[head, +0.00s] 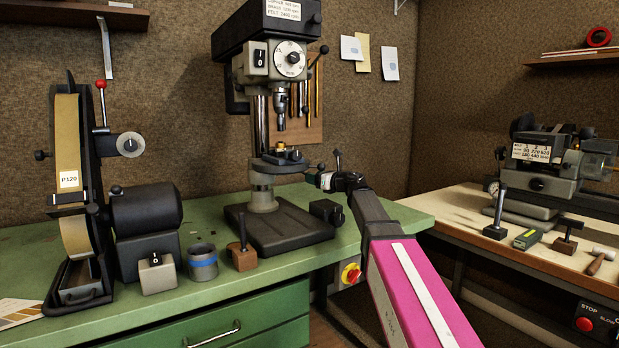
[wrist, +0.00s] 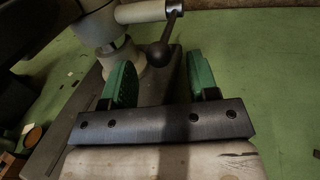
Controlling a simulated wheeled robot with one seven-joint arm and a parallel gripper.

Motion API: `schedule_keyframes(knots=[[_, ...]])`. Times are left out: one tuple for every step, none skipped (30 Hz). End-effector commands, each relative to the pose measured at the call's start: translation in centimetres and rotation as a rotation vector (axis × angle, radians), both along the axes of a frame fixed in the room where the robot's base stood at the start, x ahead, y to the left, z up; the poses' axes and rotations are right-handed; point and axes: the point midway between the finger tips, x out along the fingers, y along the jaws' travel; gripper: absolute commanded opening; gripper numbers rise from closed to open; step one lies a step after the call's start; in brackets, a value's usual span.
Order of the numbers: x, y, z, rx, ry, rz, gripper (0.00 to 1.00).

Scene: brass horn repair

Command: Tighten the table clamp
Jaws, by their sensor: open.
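The drill press (head: 278,60) stands on the green bench, with its small work table (head: 279,163) on the column. In the wrist view, a dark lever with a round black ball knob (wrist: 158,55) hangs from a pale cylindrical stub (wrist: 145,12) beside the column; it looks like the table clamp handle. My gripper (wrist: 160,68) is open, its green-padded fingers on either side of the knob in the picture. I cannot tell the depth gap or any contact. In the head view my gripper (head: 337,182) is just right of the work table, and its fingers are hard to make out.
A belt sander (head: 145,210), a blue-banded cup (head: 202,262) and a wooden block with a lever (head: 243,257) stand left of the press's dark base (head: 280,232). A second bench (head: 465,205) with a machine is at right. The green bench front is partly clear.

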Motion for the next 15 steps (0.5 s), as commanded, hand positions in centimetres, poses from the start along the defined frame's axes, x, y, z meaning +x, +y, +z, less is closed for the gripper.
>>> schedule_keyframes(knots=[[0.8, 0.8, 0.0, 0.000, 0.000, 0.001, 0.54], [1.0, 1.1, 0.0, 0.000, 0.000, 0.001, 0.54], [1.4, 1.5, 0.0, 0.000, 0.000, 0.001, 0.54], [1.6, 1.7, 0.0, 0.000, 0.000, 0.001, 0.54], [1.8, 1.9, 0.0, 0.000, 0.000, 0.001, 0.54], [2.0, 2.2, 0.0, 0.000, 0.000, 0.001, 0.54], [2.1, 2.3, 0.0, 0.000, 0.000, 0.001, 0.54], [2.2, 2.5, 0.0, 0.000, 0.000, 0.000, 0.54], [2.3, 2.6, 0.0, 0.000, 0.000, 0.000, 0.54], [2.3, 2.7, 0.0, 0.000, 0.000, 0.000, 0.54], [2.4, 2.8, 0.0, 0.000, 0.000, 0.000, 0.54], [2.4, 2.8, 0.0, 0.000, 0.000, 0.000, 0.54], [2.4, 2.8, 0.0, 0.000, 0.000, 0.000, 0.54], [2.4, 2.8, 0.0, 0.000, 0.000, 0.000, 0.54], [2.4, 2.8, 0.0, 0.000, 0.000, 0.000, 0.54]])
